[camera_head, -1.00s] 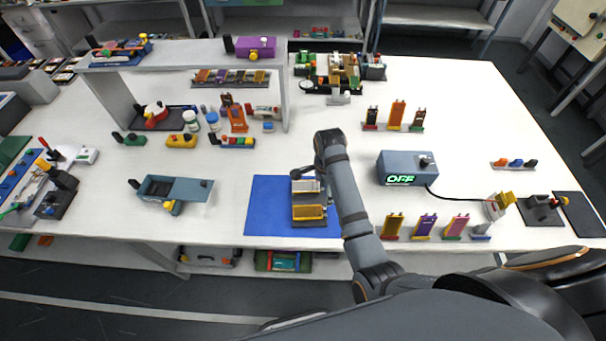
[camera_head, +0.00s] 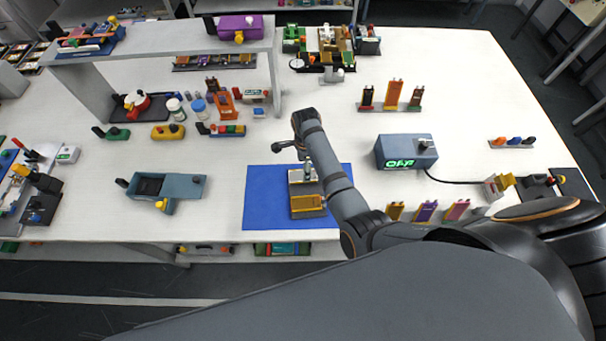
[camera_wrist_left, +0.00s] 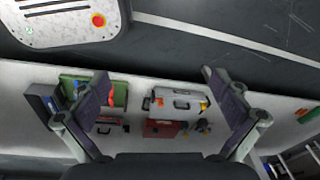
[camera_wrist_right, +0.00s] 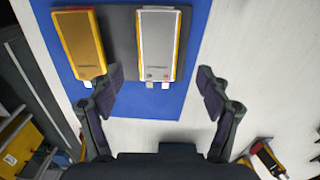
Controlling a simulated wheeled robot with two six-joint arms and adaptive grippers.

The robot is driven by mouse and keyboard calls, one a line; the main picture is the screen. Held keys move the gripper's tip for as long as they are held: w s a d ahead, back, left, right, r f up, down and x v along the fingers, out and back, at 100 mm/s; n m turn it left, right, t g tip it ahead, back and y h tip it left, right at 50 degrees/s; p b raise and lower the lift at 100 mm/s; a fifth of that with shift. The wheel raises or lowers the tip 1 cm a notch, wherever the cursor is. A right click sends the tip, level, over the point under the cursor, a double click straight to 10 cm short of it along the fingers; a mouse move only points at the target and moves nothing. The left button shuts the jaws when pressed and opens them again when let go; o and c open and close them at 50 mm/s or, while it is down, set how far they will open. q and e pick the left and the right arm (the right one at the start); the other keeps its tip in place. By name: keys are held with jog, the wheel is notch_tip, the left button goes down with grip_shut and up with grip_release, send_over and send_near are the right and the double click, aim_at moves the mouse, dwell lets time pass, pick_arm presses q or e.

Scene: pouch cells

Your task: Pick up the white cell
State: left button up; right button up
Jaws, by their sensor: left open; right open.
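The white cell (camera_wrist_right: 157,45), a flat pouch with a silver-white face, yellow edge and two tabs, lies on a dark plate on the blue mat (camera_head: 258,205). In the head view the white cell (camera_head: 302,175) is partly hidden by my right gripper. A yellow cell (camera_wrist_right: 79,44) lies beside it, nearer the table's front edge in the head view (camera_head: 307,203). My right gripper (camera_wrist_right: 160,80) is open and empty, its fingertips on either side of the line of the tabbed end. My left gripper (camera_wrist_left: 156,80) is open and empty, facing the shelf under the table.
A grey box with a green display (camera_head: 400,153) stands right of my right arm. A blue-grey tray device (camera_head: 165,187) is left of the mat. Upright coloured cells in stands (camera_head: 393,95) are behind. A raised shelf (camera_head: 160,42) spans the back left.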

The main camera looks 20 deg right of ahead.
jog(key=f, duration=0.2)
jog(key=shift+s+f, duration=0.2)
jog(key=shift+f, duration=0.85)
pick_arm(q)
jog(key=shift+s+r, duration=0.45)
jog(key=shift+s, duration=0.05)
pick_arm(e)
jog(key=c, duration=1.2)
